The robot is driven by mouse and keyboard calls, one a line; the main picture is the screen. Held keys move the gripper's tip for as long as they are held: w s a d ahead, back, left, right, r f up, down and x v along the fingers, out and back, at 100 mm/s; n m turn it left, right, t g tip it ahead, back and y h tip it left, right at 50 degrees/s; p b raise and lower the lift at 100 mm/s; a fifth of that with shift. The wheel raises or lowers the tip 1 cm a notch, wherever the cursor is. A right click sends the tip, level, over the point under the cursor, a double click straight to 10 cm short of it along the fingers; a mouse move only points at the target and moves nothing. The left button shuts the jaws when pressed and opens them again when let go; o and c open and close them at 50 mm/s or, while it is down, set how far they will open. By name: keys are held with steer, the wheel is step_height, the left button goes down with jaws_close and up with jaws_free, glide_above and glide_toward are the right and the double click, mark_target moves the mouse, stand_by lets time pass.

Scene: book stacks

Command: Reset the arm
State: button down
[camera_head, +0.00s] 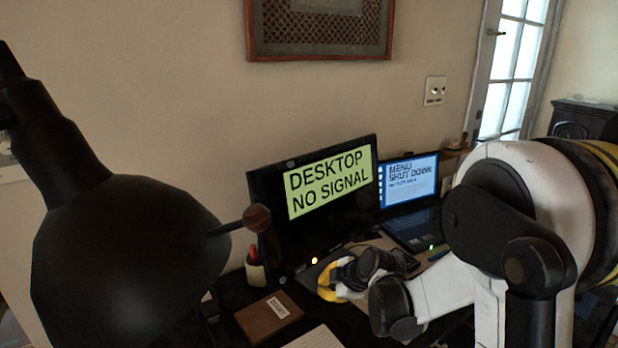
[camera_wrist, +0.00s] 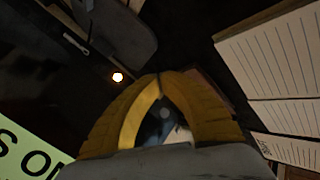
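My arm is white and black and reaches in from the right in the head view. My gripper (camera_head: 328,284) shows there as a yellow piece low over the desk, in front of the monitor. In the wrist view the two yellow fingers of my gripper (camera_wrist: 160,78) arch inward and their tips meet. I see nothing held at the tips. A small dark and pale patch shows through the gap behind them; I cannot tell what it is.
A monitor (camera_head: 328,186) and a laptop (camera_head: 410,184) stand on the desk behind my gripper. A brown book (camera_head: 267,318), a pen cup (camera_head: 255,272) and lined paper (camera_head: 315,340) lie nearer. A large black lamp (camera_head: 120,265) fills the left. Lined sheets (camera_wrist: 275,60) show in the wrist view.

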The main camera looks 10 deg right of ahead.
steer(key=s+a+r+m+h, duration=0.2)
steer(key=s+r+m, duration=0.6)
steer(key=s+r, duration=0.45)
steer(key=s+m+g+h, duration=0.1)
steer(key=s+m, duration=0.6)
steer(key=s, duration=0.7)
steer(key=shift+s+d+f+m, duration=0.15)
steer(key=shift+d+f+m, duration=0.1)
steer(key=shift+f+m, duration=0.15)
stand_by(0.7)
steer(key=w+f+m+y, duration=0.1)
steer(key=w+f, duration=0.3)
steer(key=w, duration=0.6)
steer(key=w+f+y, duration=0.1)
steer(key=w+f, duration=0.3)
steer(key=w, duration=0.7)
steer(key=w+a+f+m+y, duration=0.1)
steer(key=w+f, duration=0.3)
steer(key=w, duration=0.7)
steer(key=shift+w+f+m+t+b, duration=0.15)
steer(key=shift+f+m+t+b, duration=0.15)
steer(key=shift+b, duration=0.1)
steer(key=shift+w, duration=0.1)
